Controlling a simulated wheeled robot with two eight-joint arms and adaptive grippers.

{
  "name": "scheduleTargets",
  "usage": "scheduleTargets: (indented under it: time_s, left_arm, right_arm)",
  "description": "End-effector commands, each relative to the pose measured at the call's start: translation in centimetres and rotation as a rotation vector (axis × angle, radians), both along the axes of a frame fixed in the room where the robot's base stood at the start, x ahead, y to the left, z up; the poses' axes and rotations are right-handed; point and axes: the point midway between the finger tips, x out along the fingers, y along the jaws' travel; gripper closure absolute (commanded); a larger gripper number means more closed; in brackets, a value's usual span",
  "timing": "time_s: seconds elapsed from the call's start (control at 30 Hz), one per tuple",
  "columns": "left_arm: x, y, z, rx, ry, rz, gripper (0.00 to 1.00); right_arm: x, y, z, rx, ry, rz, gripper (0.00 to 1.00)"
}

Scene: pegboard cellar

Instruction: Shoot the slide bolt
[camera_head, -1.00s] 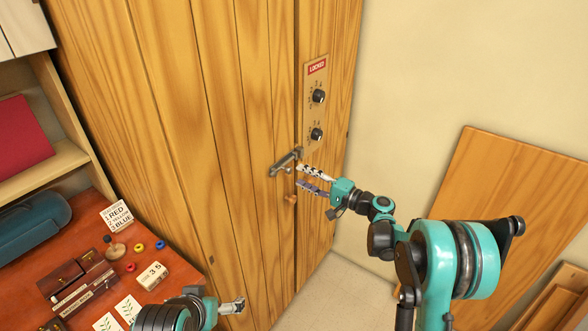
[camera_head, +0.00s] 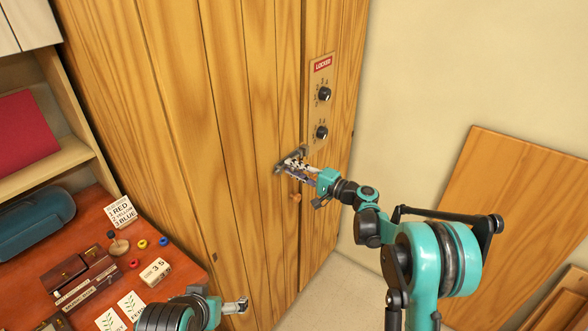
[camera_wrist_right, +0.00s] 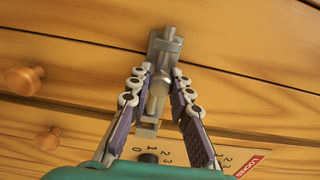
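The slide bolt is a grey metal bolt on the wooden cabinet door (camera_head: 230,150). In the head view its left end (camera_head: 280,168) shows, and my right gripper (camera_head: 291,166) covers much of the rest. In the right wrist view the bolt (camera_wrist_right: 165,42) runs up between the fingers of my right gripper (camera_wrist_right: 161,72). My left gripper (camera_head: 236,306) is low in the head view, away from the bolt. Its opening is unclear.
A panel with a red LOCKED label (camera_head: 322,64) and two black dials is above the bolt. A wooden knob (camera_head: 296,197) sits just below it. A red-brown desk (camera_head: 190,270) with small items stands at left. A wooden board (camera_head: 510,220) leans on the right wall.

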Motion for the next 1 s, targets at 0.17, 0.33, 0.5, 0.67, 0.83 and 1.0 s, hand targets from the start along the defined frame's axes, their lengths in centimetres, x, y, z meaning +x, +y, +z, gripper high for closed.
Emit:
scheduleTargets:
  time_s: [0.17, 0.33, 0.5, 0.67, 0.83, 1.0]
  left_arm:
    - [0.0, 0.0, 0.0, 0.0, 0.0, 0.0, 0.0]
    - [0.0, 0.0, 0.0, 0.0, 0.0, 0.0, 0.0]
    - [0.0, 0.0, 0.0, 0.0, 0.0, 0.0, 0.0]
    - [0.0, 0.0, 0.0, 0.0, 0.0, 0.0, 0.0]
    - [0.0, 0.0, 0.0, 0.0, 0.0, 0.0, 0.0]
    - [0.0, 0.0, 0.0, 0.0, 0.0, 0.0, 0.0]
  right_arm:
    - [0.7, -0.5, 0.0, -0.001, 0.0, -0.001, 1.0]
    - [3.1, -2.3, -0.1, -0.001, -0.001, -0.002, 1.0]
    - [4.0, -3.0, 0.0, -0.001, 0.001, -0.002, 1.0]
    - [4.1, -3.1, 0.0, 0.0, 0.0, -0.004, 1.0]
    - [4.0, -3.0, 0.0, 0.0, 0.0, -0.003, 0.59]
    - [4.0, -3.0, 0.0, 0.0, 0.0, -0.001, 0.59]
